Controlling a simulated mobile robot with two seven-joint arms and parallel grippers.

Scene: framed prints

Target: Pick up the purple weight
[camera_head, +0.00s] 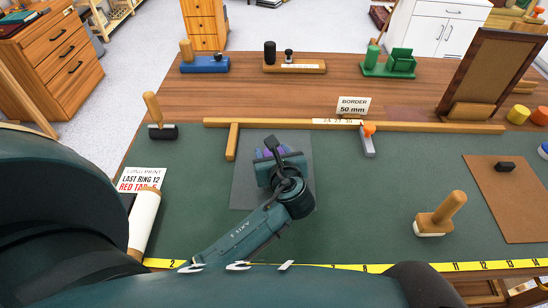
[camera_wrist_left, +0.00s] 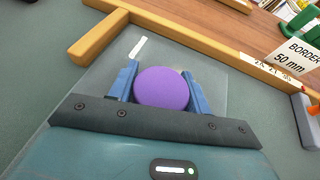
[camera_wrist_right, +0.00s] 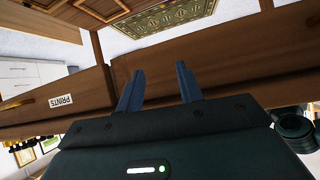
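The purple weight (camera_wrist_left: 162,88) is a smooth, rounded thing over a clear sheet on the green mat. In the left wrist view it sits between the two blue fingers of my left gripper (camera_wrist_left: 160,80), which are spread wide on either side. I cannot tell whether they touch it. In the head view my left gripper (camera_head: 277,155) covers most of it, with bits of purple (camera_head: 264,157) showing. My right gripper (camera_wrist_right: 160,85) is open and empty, away from the weight, facing wooden furniture with a "PRINTS" label (camera_wrist_right: 61,101).
A long wooden bar (camera_head: 420,126) lies behind the weight, with a short wooden piece (camera_head: 232,142) to the left. A "BORDER 50 mm" card (camera_head: 353,106) stands behind. A wooden-handled block (camera_head: 440,215) is at right; a paper roll (camera_head: 144,220) is at left. The mat between is clear.

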